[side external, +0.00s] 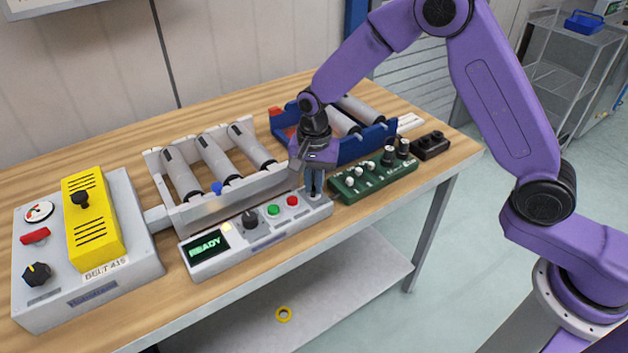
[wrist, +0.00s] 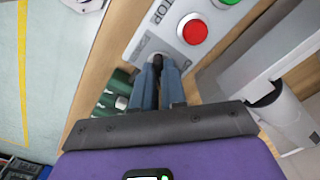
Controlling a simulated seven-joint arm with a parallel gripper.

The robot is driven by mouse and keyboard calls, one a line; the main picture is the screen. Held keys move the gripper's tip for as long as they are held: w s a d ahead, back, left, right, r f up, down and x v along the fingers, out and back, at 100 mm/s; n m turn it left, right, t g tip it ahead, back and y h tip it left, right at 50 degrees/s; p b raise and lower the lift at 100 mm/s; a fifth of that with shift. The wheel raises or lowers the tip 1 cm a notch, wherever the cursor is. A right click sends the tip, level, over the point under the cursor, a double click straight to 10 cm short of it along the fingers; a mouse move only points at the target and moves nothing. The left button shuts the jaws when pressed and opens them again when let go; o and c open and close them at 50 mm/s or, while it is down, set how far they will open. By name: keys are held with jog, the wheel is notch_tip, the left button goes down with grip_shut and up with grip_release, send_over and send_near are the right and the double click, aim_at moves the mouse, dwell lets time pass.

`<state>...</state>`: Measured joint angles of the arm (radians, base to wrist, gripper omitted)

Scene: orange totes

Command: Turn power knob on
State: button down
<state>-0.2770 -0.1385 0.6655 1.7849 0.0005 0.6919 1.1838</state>
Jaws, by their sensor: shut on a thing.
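A grey control panel (side external: 215,266) lies along the table's front edge, with a lit green READY display (side external: 208,246), a black knob (side external: 250,218), a green button (side external: 272,211) and a red button (side external: 292,201). My gripper (side external: 314,190) points down at the panel's right end. In the wrist view, my gripper (wrist: 156,70) has its two blue-grey fingers shut on a small dark knob (wrist: 157,60) beside the red button (wrist: 194,30). The fingers hide most of this knob, and I cannot read its setting.
A green knob box (side external: 372,181) stands close to the right of my gripper. A roller conveyor (side external: 236,190) stands close behind the panel, and a blue-framed one (side external: 376,143) further right. A grey box with a yellow cover (side external: 92,220) fills the left.

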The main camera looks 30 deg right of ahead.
jog(key=shift+r, duration=0.1)
dwell(0.5)
jog(key=c, duration=1.2)
grip_release()
notch_tip(320, 180, up, 17)
jog(key=shift+r, duration=0.2)
jog(key=s+d+f+n, duration=0.1)
jog(key=s+d+n, duration=0.3)
jog(key=s+n, duration=0.3)
jog(key=s+d+f+n, duration=0.2)
jog(key=s+d+n, duration=0.3)
jog(key=s, duration=0.9)
jog(key=s+d+f+n, duration=0.2)
jog(key=s+d+n, duration=0.3)
jog(key=s+n, duration=0.4)
jog(key=shift+s+d, duration=0.1)
jog(key=shift+s, duration=1.15)
